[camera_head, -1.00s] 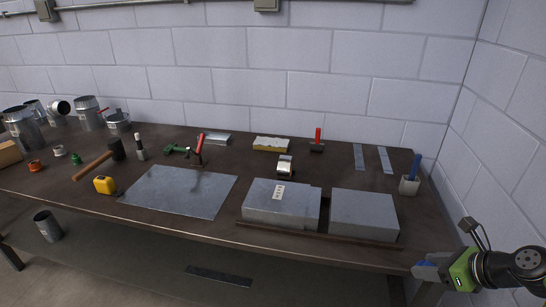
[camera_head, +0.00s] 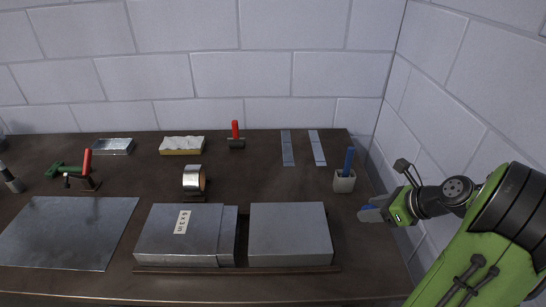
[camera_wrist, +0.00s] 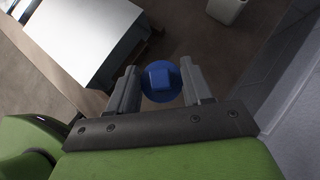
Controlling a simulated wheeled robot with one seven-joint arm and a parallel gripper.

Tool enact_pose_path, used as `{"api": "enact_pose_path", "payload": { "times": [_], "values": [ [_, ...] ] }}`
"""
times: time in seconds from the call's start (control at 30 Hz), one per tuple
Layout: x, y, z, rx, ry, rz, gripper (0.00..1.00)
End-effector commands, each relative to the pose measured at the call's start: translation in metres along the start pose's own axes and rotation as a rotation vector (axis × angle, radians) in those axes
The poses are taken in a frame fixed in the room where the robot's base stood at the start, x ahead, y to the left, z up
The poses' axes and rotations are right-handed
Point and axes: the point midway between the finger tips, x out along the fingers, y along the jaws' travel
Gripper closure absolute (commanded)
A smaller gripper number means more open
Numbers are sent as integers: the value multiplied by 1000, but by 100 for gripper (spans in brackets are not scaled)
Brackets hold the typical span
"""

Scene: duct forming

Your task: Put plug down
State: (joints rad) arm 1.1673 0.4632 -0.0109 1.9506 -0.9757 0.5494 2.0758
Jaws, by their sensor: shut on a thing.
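The plug (camera_wrist: 160,81) is a round blue piece with a squarish raised middle, seen in the wrist view. My gripper (camera_wrist: 160,72) is shut on it, with one grey finger on each side. In the head view my gripper (camera_head: 378,207) is at the right end of the workbench (camera_head: 290,205), near the right wall, and blue shows at its tip. I cannot tell the exact height above the bench.
A pale cup (camera_head: 344,182) with a blue handle in it stands just left of my gripper. Two grey metal boxes (camera_head: 289,235) (camera_head: 178,238) sit at the front.

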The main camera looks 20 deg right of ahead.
Motion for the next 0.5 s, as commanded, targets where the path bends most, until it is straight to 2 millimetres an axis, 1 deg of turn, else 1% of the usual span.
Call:
{"api": "enact_pose_path", "payload": {
  "times": [0.17,0.27,0.4,0.5],
  "values": [
    [2,0,-2,1,0,0,79],
    [15,0,-14,3,0,2,79],
    [37,1,-37,3,-1,2,79],
    [48,1,-48,3,0,2,79]
  ]
}}
